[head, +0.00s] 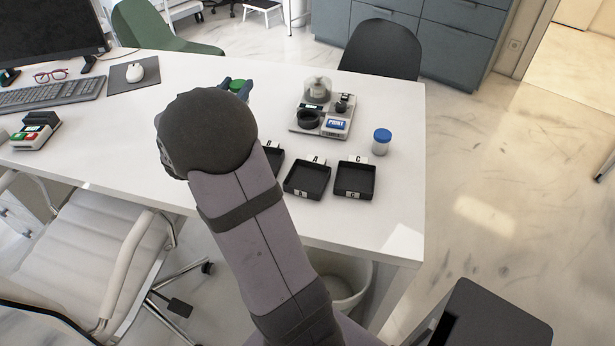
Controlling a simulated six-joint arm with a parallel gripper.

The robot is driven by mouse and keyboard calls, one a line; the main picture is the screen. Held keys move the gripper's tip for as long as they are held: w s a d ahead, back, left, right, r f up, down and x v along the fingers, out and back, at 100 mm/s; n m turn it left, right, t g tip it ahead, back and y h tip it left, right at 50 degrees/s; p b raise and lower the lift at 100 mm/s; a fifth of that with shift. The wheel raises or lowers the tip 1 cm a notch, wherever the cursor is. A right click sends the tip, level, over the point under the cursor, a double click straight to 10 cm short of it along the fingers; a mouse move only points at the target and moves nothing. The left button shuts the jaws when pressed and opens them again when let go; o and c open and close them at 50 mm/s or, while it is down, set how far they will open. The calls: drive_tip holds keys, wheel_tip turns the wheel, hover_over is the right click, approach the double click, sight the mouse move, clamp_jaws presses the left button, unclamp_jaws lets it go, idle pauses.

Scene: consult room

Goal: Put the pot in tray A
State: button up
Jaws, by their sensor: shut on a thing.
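My gripper (241,90) shows only in part beyond my dark arm, over the desk. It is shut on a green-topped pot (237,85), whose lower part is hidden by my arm. Tray A (307,190), a shallow black tray with a card marked A behind it, sits near the desk's front edge and looks empty. It lies to the right of my gripper and nearer the camera. A clear pot with a blue lid (381,142) stands upright on the desk, behind the right tray.
A black tray marked C (355,191) is right of tray A; another tray (273,160) is partly hidden by my arm. A device with a dark ring and glass dome (320,115) stands behind them. A keyboard (50,95) and a small terminal (36,131) are at left.

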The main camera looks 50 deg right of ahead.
drive_tip(key=s+a+f+m+g, duration=0.1)
drive_tip(key=s+a+g, duration=0.1)
drive_tip(key=s, duration=0.1)
drive_tip(key=m+g, duration=0.8)
drive_tip(key=g, duration=0.4)
hover_over(300, 185)
drive_tip(key=shift+d+f+b, duration=0.1)
drive_tip(key=shift+f+b, duration=0.8)
drive_tip(key=shift+f, duration=3.75)
drive_tip(key=shift+f, duration=0.1)
drive_tip(key=o, duration=1.1)
drive_tip(key=v, duration=1.2)
